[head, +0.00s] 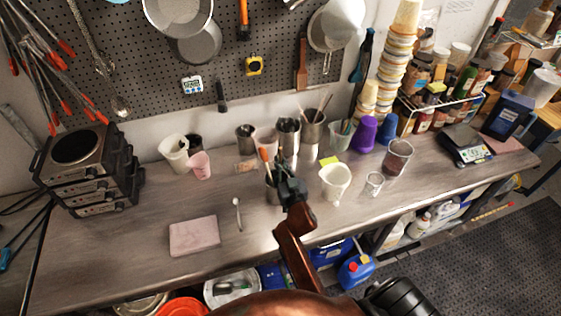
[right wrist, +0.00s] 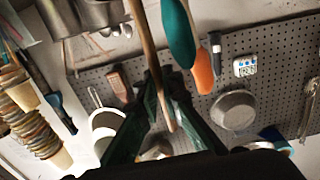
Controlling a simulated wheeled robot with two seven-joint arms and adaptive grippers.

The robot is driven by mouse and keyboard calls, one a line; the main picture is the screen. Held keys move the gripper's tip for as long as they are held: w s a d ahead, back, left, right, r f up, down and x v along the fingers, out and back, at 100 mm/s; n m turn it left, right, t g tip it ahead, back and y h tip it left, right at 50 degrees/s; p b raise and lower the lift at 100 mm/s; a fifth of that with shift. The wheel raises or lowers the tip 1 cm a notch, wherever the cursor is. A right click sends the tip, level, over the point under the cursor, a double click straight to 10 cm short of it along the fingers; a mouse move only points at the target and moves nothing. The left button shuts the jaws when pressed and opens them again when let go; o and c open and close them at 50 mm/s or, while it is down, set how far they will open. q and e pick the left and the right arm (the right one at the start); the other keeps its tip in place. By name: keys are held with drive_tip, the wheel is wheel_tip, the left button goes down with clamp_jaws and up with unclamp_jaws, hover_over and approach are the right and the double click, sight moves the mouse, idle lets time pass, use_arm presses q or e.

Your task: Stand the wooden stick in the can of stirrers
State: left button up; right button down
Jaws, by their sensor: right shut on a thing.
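My right gripper (head: 283,172) is over the middle of the bench, pointing to the back. In the right wrist view its fingers (right wrist: 161,85) are shut on the wooden stick (right wrist: 148,52), a thin pale rod running between them. In the head view the gripper mostly hides the stick. A dark can (head: 271,190) stands partly hidden by the gripper. An orange-tipped handle (head: 264,154) rises beside the gripper; it also shows close by in the right wrist view (right wrist: 203,72). Behind, a metal can (head: 313,132) holds several thin sticks. I cannot tell whether the held stick is inside any can. My left gripper is out of view.
A white jug (head: 334,184), a small glass (head: 374,183) and a clear beaker (head: 397,158) stand to the right. Stacked hotplates (head: 88,165) stand far left. The front right bench is clear.

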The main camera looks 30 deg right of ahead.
sight(281, 148)
drive_tip(key=c, duration=2)
unclamp_jaws()
wheel_tip(281, 148, up, 10)
